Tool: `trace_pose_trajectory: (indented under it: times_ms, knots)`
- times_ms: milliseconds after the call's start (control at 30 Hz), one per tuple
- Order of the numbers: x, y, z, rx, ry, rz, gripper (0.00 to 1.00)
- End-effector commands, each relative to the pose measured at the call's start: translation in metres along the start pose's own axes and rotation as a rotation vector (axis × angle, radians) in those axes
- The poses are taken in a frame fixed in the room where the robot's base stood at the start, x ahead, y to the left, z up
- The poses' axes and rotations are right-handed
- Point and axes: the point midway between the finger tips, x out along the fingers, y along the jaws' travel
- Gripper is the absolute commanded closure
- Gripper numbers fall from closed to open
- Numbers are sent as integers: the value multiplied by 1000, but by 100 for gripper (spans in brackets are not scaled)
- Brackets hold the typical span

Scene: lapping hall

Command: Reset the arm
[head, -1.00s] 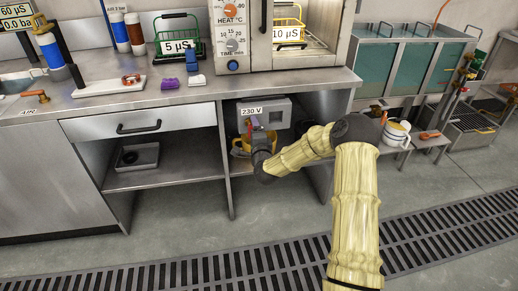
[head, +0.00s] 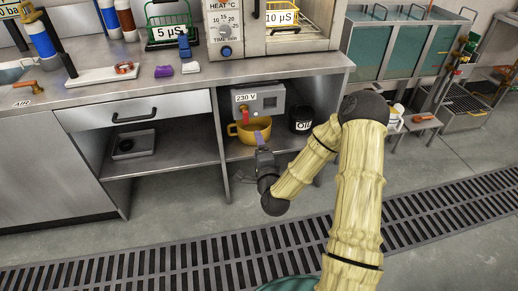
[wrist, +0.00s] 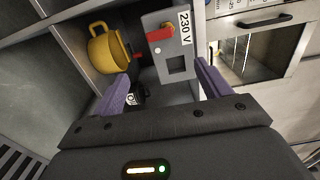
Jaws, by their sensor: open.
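My gripper (head: 260,139) is open and empty, in front of the lower shelf under the steel bench. In the wrist view its two purple fingers (wrist: 165,85) stand wide apart with nothing between them in their grip.
The shelf edge and bench top (head: 180,88) are nearby. The floor in front, with a drain grate (head: 130,262), is clear.

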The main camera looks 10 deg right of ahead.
Motion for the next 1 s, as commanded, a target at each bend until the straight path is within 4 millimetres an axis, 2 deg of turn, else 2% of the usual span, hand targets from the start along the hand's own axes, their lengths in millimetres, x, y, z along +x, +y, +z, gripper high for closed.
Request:
trace_pose_trajectory:
  times_ms: [133, 667, 833, 1000]
  knots:
    - [-8, 0, 0, 0, 0, 0, 24]
    - [-7, 0, 3, -22, -13, 12, 24]
    - [-9, 5, 18, -174, -103, 102, 24]
    - [-20, 15, 34, -438, -247, 259, 24]
